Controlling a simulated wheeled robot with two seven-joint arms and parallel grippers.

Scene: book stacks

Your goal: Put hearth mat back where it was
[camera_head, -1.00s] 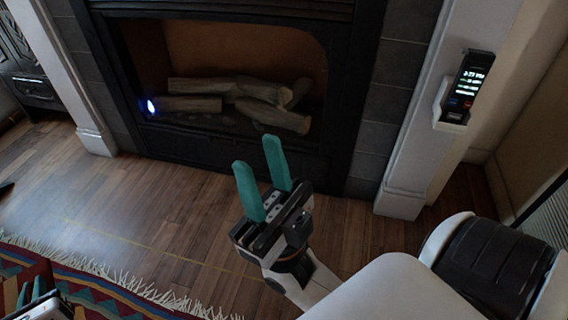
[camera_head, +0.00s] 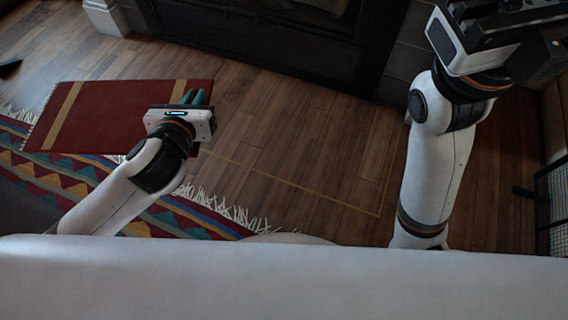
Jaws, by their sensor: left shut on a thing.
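The hearth mat (camera_head: 118,117) is a dark red rectangle with tan stripes near its ends. It is at the left, over the wood floor and partly over the patterned rug's fringe; I cannot tell if it is lifted. My left gripper (camera_head: 193,98) is shut on the mat's right end, its teal fingers partly hidden by its body. A thin yellow outline (camera_head: 300,182) marks the floor before the fireplace, to the right of the mat.
The patterned fringed rug (camera_head: 75,178) lies at the lower left. The dark fireplace (camera_head: 290,45) stands at the back, with a white pillar base (camera_head: 103,17) left of it. A mesh screen (camera_head: 553,205) is at the right edge. The floor inside the outline looks bare.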

